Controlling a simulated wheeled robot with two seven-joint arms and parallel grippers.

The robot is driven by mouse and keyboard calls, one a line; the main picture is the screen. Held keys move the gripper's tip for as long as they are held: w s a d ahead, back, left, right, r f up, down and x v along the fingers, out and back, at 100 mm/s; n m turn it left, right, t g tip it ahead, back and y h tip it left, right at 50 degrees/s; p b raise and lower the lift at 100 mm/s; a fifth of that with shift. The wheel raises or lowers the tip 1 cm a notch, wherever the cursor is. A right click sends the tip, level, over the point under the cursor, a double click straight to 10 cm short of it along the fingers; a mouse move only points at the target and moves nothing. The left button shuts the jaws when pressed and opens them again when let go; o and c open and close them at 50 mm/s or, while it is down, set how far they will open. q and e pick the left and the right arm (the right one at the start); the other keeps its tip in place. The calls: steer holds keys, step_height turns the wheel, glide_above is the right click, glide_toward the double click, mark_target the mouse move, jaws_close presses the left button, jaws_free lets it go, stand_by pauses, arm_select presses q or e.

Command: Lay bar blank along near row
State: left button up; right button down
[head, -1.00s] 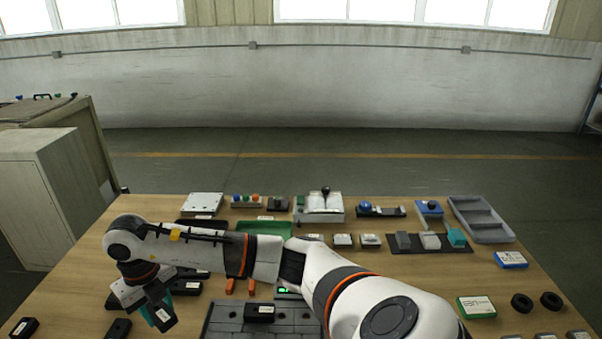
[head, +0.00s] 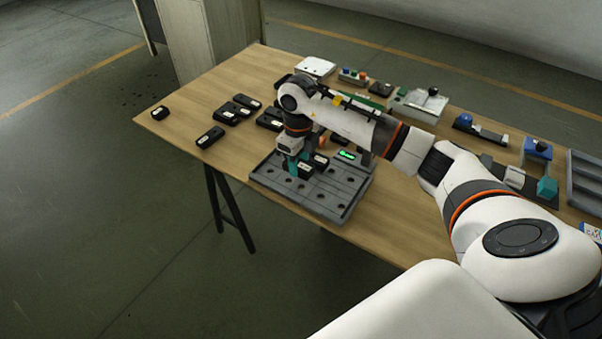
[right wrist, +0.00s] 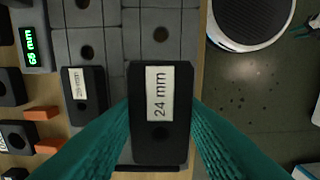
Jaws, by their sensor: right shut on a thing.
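My right gripper (head: 296,168), with teal fingers, is shut on a black bar blank (head: 305,171) over the grey holed fixture plate (head: 340,205). In the right wrist view the held blank (right wrist: 160,135) has a white "24 mm" label and sits between the teal fingers (right wrist: 160,122). I cannot tell whether it touches the plate. Another black blank (head: 320,160), labelled "29 mm" in the right wrist view (right wrist: 84,92), lies on the plate beside the held one, with a gap between. My left gripper is not in view.
Several black blanks (head: 211,137) lie on the table left of the plate. A green-lit display (head: 346,155) reading "65 mm" and orange pieces (right wrist: 42,113) stand near the plate. Teal and grey blocks (head: 546,188) lie to the right. The table's near edge runs close to the plate.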

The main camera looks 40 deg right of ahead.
mark_target(299, 176)
steer(key=shift+f, duration=2.45)
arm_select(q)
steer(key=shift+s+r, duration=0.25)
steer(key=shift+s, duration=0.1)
arm_select(e)
steer(key=shift+f, duration=0.3)
steer(key=c, duration=1.4)
jaws_free()
steer(key=shift+f, duration=0.15)
steer(key=o, duration=0.5)
steer(key=shift+s, duration=0.1)
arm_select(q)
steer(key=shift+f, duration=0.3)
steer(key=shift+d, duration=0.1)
